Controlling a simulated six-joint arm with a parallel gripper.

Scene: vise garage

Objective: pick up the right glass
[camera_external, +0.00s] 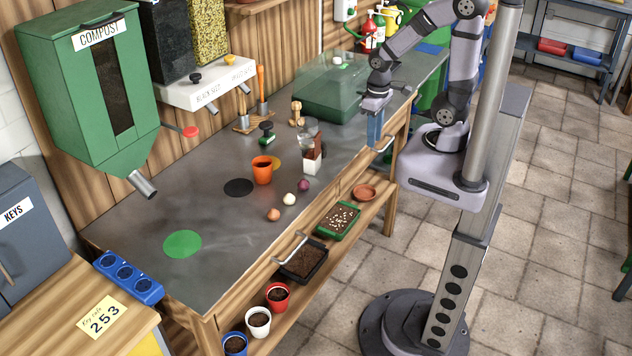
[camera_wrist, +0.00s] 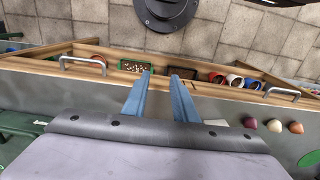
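Clear glassware (camera_external: 309,128) stands on the grey bench near its middle in the external view, with a brown filling and a white block-like part low at its front. It is too small to tell whether this is one glass or two close together. My gripper (camera_external: 374,130) is apart from it, to its right, with blue fingers pointing down near the bench's front edge. In the wrist view my gripper (camera_wrist: 160,78) is open, with an empty gap between the fingers. No glass is clear in the wrist view; a pale piece shows at the gripper's edge.
An orange pot (camera_external: 262,170) and several bulbs (camera_external: 290,199) stand left of the glassware. A transparent green-based box (camera_external: 335,92) is behind my gripper. Metal handles (camera_external: 290,248) stick out from the bench front, above a shelf with trays and pots. The bench's left part is mostly clear.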

